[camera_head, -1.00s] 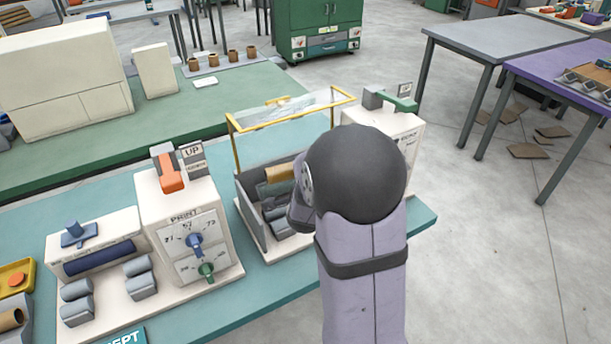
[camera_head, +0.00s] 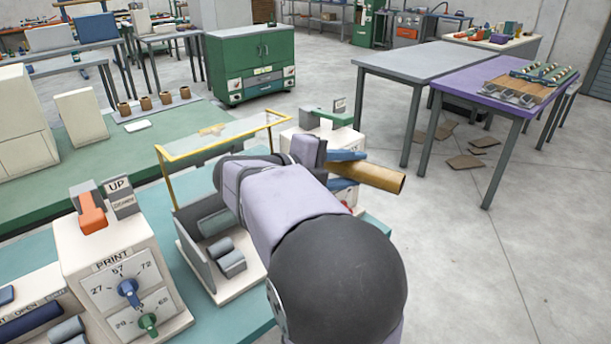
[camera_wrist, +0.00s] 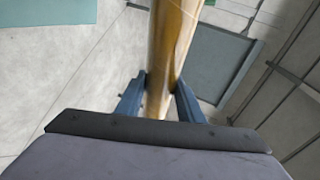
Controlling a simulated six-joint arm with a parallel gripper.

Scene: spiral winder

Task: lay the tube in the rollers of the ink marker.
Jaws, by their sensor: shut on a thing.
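My gripper (camera_head: 342,170) is shut on the tan tube (camera_head: 382,177) and holds it in the air, right of the yellow-framed guarded machine. In the wrist view, the blue fingers (camera_wrist: 162,82) clasp the tube (camera_wrist: 172,40) on both sides, near its lower end there. The white box marked PRINT (camera_head: 118,270) carries dials and an orange lever beside an UP sign. I take it as the ink marker. At its left, a dark blue roller (camera_head: 28,322) and grey rollers (camera_head: 68,331) are cut off by the picture edge. I see no tube on the visible rollers.
The guarded machine (camera_head: 183,262) holds grey rollers (camera_head: 228,257) under a clear, raised-looking yellow-framed cover (camera_head: 225,135). My arm hides part of it. A white box with a green lever (camera_head: 325,118) stands behind the tube. Open floor lies to the right.

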